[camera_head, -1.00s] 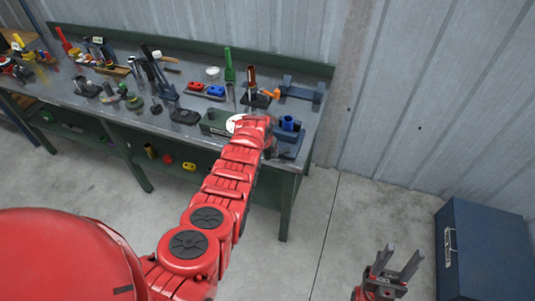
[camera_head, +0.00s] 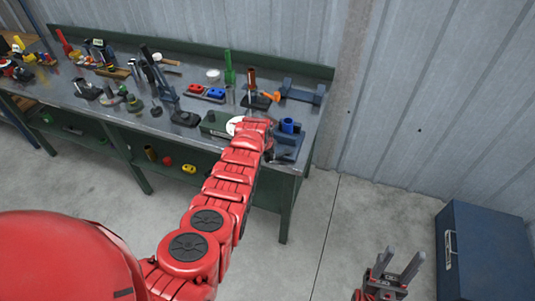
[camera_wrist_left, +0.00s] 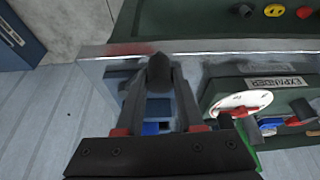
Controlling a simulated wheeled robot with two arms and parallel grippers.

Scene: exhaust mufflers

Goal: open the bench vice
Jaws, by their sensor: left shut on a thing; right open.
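The blue bench vice (camera_head: 287,143) stands at the right front end of the workbench, partly hidden in the head view by my left wrist. A blue cylinder (camera_head: 287,125) sits at its top. In the left wrist view, parts of the blue vice (camera_wrist_left: 158,108) show between and beyond my fingers. My left gripper (camera_wrist_left: 159,76) is shut on a dark knob-like piece (camera_wrist_left: 159,66) at the bench's front edge, seemingly the vice's handle. Its fingertips are hidden in the head view. My right gripper (camera_head: 397,265) is open and empty, over the floor away from the bench.
The green box labelled EXPANDER (camera_wrist_left: 270,83), with a white disc (camera_wrist_left: 240,103), stands close beside the vice. Tools and clamps crowd the workbench top (camera_head: 140,118). A blue chest (camera_head: 488,255) stands on the floor at right. The floor between is clear.

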